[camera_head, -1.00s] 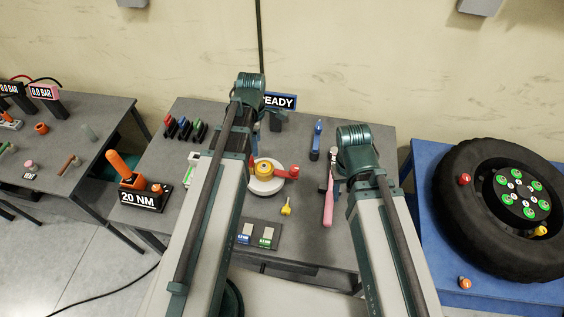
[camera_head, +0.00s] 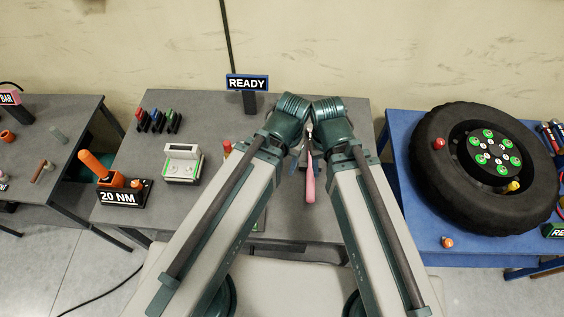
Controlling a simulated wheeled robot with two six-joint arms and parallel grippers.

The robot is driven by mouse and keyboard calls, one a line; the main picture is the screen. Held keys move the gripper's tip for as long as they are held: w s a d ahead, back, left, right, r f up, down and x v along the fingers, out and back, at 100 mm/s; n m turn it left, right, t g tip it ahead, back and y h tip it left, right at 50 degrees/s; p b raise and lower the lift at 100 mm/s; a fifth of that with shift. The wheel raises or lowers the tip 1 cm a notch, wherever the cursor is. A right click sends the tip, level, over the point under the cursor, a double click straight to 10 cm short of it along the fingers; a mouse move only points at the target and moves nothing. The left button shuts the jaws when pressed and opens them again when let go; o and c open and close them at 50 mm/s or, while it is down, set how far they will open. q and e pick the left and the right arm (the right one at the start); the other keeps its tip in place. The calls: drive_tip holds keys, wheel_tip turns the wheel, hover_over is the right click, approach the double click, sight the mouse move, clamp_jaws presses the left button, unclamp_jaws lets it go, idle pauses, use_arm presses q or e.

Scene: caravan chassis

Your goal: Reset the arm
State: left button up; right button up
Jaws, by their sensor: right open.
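My left arm comes in from the left and my right arm from the right. Their green wrists (camera_head: 290,112) meet closely, side by side, over the back middle of the grey table (camera_head: 225,108). My right gripper (camera_head: 319,164) is open and mostly hidden under its wrist, close to the pink-handled tool (camera_head: 309,182). I see nothing held in it. My left gripper's fingers are hidden behind its own wrist and arm, so their state cannot be made out. The pink-handled tool lies on the table in the gap between the arms.
A READY sign (camera_head: 247,83) stands behind the wrists. A white device (camera_head: 183,163), an orange-handled 20 NM unit (camera_head: 120,186) and several coloured tools (camera_head: 158,121) are on the left. A wheel (camera_head: 485,165) lies on the blue table (camera_head: 420,225) at right. My arms cover the table's middle.

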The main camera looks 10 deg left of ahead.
wheel_tip(320, 180, down, 8)
drive_tip(key=b, duration=0.8)
drive_tip(key=shift+f, duration=0.2)
idle(0.4)
